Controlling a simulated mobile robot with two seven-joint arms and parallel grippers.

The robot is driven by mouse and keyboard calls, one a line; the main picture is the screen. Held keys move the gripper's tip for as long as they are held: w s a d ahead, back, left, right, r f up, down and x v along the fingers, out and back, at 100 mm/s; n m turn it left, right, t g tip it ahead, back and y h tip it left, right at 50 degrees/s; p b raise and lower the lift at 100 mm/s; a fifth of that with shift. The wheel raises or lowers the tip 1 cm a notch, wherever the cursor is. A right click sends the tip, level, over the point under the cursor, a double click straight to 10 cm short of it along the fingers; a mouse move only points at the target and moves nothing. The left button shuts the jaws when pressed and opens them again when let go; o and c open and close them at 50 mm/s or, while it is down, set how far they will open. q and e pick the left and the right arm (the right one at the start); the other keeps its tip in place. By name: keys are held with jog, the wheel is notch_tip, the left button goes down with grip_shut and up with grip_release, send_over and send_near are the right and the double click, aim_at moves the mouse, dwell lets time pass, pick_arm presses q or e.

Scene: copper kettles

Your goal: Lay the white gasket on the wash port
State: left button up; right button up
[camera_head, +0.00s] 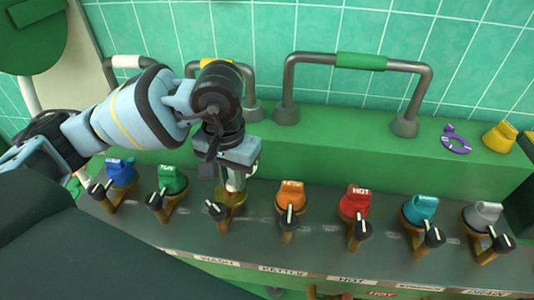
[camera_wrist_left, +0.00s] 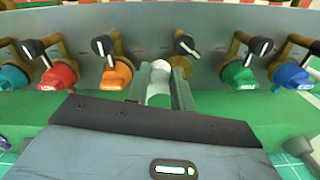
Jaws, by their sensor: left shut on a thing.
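My left gripper (camera_head: 236,182) reaches down over the wash port (camera_head: 232,197), the brass spout above the WASH label. It is shut on a white piece, which shows between its two fingers in the left wrist view (camera_wrist_left: 159,84). The piece is rounded and partly hidden, so I cannot tell whether it is the gasket or a cap. It is at or just above the port, and I cannot tell whether they touch. No separate white gasket shows. My right gripper is not in view.
Neighbouring ports carry a green cap (camera_head: 172,180), an orange cap (camera_head: 292,196) and a red cap (camera_head: 355,202), with black levers in front. A purple ring (camera_head: 456,144) and a yellow cap (camera_head: 499,137) lie on the green ledge (camera_head: 330,150). Grey pipe handles stand behind.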

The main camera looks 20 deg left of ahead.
pick_arm(q)
jog(key=shift+w+d, duration=0.25)
jog(key=shift+d, duration=0.1)
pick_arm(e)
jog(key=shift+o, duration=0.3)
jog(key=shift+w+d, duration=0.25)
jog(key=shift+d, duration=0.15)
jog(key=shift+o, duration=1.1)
pick_arm(q)
jog(key=w+f+n, duration=0.1)
jog(key=w+n, duration=0.1)
jog(key=n, duration=0.3)
jog(key=w+a+f+n+p, duration=0.1)
jog(key=w+n, duration=0.2)
jog(key=n, duration=0.2)
jog(key=w+a+f+n, duration=0.1)
jog(key=w+f+n, duration=0.1)
jog(key=n, duration=0.3)
jog(key=shift+w+n, duration=0.4)
jog(key=shift+w, duration=0.2)
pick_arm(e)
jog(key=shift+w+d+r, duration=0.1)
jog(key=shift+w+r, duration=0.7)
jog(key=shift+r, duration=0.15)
pick_arm(q)
jog(key=shift+f, duration=0.1)
